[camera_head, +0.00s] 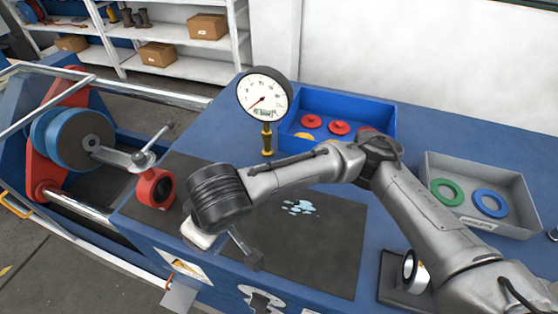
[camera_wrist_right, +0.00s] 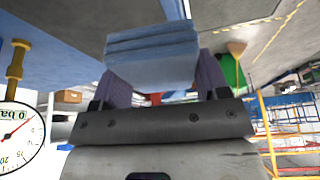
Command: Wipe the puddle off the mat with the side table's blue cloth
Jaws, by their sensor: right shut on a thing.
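The puddle (camera_head: 299,207) is a patch of light blue drops on the dark mat (camera_head: 320,255) on the blue bench. My right arm crosses above the bench from the right, and its gripper (camera_head: 243,250) is over the left part of the mat, left of and nearer than the puddle. In the right wrist view the gripper (camera_wrist_right: 160,85) is shut on the blue cloth (camera_wrist_right: 150,55), a folded, layered block between the fingers. The cloth is hidden in the head view. I cannot tell whether it touches anything below. My left gripper is not in view.
A pressure gauge (camera_head: 265,95) stands behind the mat, beside a blue bin (camera_head: 375,115) with red discs. A grey tray (camera_head: 435,165) with green and blue rings is at right. A red valve body (camera_head: 155,188) sits left. The mat's right part is clear.

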